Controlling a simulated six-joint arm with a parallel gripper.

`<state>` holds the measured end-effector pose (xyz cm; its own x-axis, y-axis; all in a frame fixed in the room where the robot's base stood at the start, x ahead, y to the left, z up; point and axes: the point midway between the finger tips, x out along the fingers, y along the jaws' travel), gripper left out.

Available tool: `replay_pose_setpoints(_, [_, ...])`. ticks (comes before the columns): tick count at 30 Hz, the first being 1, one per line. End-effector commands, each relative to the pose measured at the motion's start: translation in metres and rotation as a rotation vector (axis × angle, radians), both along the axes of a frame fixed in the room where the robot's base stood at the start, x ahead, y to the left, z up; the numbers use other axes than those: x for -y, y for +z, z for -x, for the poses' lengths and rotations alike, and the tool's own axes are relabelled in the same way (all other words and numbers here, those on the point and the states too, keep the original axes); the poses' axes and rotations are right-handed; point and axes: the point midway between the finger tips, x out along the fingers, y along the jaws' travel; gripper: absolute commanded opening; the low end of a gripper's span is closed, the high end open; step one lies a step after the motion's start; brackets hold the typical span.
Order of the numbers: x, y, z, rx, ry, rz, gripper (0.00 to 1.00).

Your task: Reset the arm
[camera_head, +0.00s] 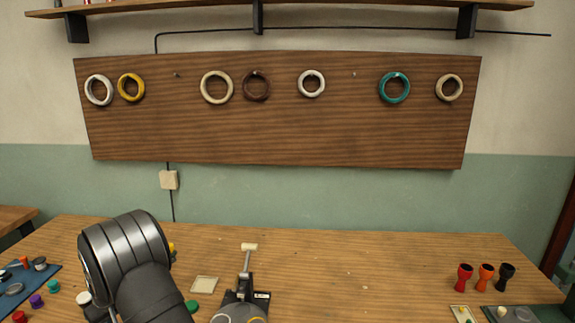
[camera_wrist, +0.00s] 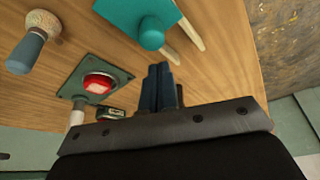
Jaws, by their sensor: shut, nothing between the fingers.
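My gripper shows in the wrist view (camera_wrist: 160,88), its two dark fingers together and empty. In that view the fingers point at a wooden surface, close to a teal block with a round knob (camera_wrist: 150,35). A red button (camera_wrist: 98,83) on a green plate lies to their left. In the head view my dark arm rises at the lower left, and I cannot make out the fingertips there. Three small goblet drums, red (camera_head: 464,278), orange (camera_head: 486,277) and black (camera_head: 506,277), stand upright in a row at the right of the table.
Several rings, such as a teal one (camera_head: 394,88), hang on a wooden board (camera_head: 280,135) on the wall. An upright rod with a pale top (camera_head: 249,247) stands at the front middle. Small coloured items lie on a blue mat (camera_head: 38,280) at left. The right-middle table (camera_head: 375,270) is mostly clear.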

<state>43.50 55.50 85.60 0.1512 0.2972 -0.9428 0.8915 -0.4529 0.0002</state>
Motion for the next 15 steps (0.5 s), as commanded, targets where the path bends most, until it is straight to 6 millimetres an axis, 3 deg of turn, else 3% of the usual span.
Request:
replay_pose_setpoints(3, [-0.012, 0.017, -0.006, 0.006, 0.000, -0.006, 0.00])
replay_pose_setpoints(15, [0.011, 0.088, 0.006, 0.006, -0.001, -0.007, 0.00])
